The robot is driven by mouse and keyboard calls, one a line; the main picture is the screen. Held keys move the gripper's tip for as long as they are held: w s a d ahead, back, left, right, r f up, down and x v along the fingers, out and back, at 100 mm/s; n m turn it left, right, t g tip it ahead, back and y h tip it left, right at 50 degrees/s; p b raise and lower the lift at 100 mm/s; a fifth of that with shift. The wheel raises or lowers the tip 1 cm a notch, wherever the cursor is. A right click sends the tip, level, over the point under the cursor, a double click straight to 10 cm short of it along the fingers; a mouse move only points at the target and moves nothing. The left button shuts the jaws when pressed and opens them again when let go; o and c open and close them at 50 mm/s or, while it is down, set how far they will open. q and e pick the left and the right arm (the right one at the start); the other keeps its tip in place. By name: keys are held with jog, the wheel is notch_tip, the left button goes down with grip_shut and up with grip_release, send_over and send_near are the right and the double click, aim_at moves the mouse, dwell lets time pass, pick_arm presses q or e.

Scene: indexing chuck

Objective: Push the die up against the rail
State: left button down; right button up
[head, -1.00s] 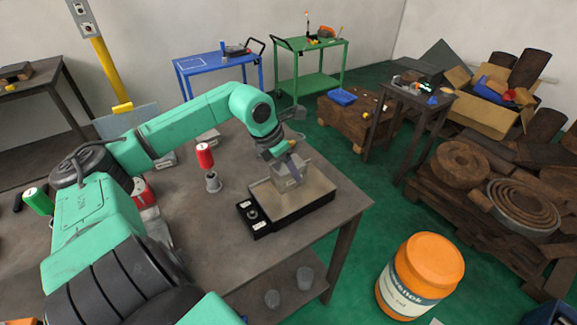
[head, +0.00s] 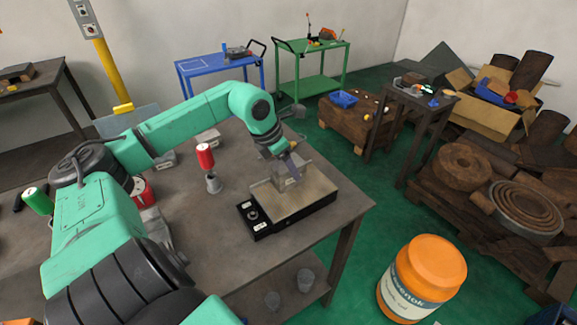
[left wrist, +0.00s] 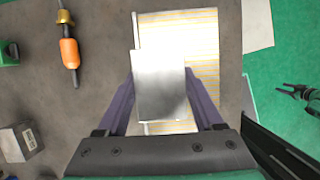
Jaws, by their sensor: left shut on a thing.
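The die, a plain grey metal block (left wrist: 159,85), sits between the purple fingers of my left gripper (left wrist: 163,100) in the left wrist view. My left gripper (head: 291,172) is shut on it over the far part of the chuck (head: 302,200), a tan-topped plate on a black base. The chuck's striped top (left wrist: 195,35) shows beyond the die in the left wrist view. A thin pale strip along its left edge looks like the rail (left wrist: 138,28). I cannot tell whether the die touches it. The gripper partly hides the die in the head view. My right gripper is out of view.
A red-topped item (head: 205,156) stands left of the chuck. An orange-handled tool (left wrist: 69,54) and a metal block (left wrist: 18,143) lie on the bench in the left wrist view. The bench's right edge is close beyond the chuck. Bare bench (head: 215,215) lies left of the chuck.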

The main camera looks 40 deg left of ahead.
pick_arm(q)
jog(key=shift+w+a+r, duration=0.1)
jog(key=shift+c, duration=0.4)
grip_release()
jog(key=shift+o, duration=0.4)
jog(key=shift+a, duration=0.1)
jog(key=shift+s+a+r+b, duration=0.1)
jog(key=shift+s+r+b, duration=0.35)
jog(key=shift+b, duration=0.35)
jog(key=b+v, duration=0.2)
jog(key=v, duration=1.1)
jog(key=shift+r+b, duration=0.2)
jog(key=shift+b, duration=0.2)
jog(key=shift+w, duration=0.1)
